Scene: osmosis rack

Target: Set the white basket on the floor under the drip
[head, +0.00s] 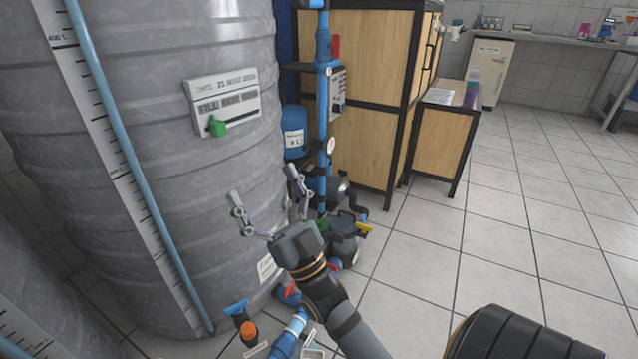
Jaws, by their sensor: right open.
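My right gripper (262,184) reaches up from the bottom middle in the head view. Its two fingers are spread wide and nothing is between them. It hangs in front of the large grey ribbed tank and the blue pipework. I cannot make out the white basket for sure. A small pale rim (314,353) shows at the bottom edge beside my arm, cut off by the frame, and I cannot tell what it belongs to. No drip can be made out. My left gripper is not in view.
The grey tank (150,130) fills the left. A blue pipe (323,110), a dark pump (343,235) and low blue piping (289,335) stand beside it. A wooden cabinet (360,130) is behind.

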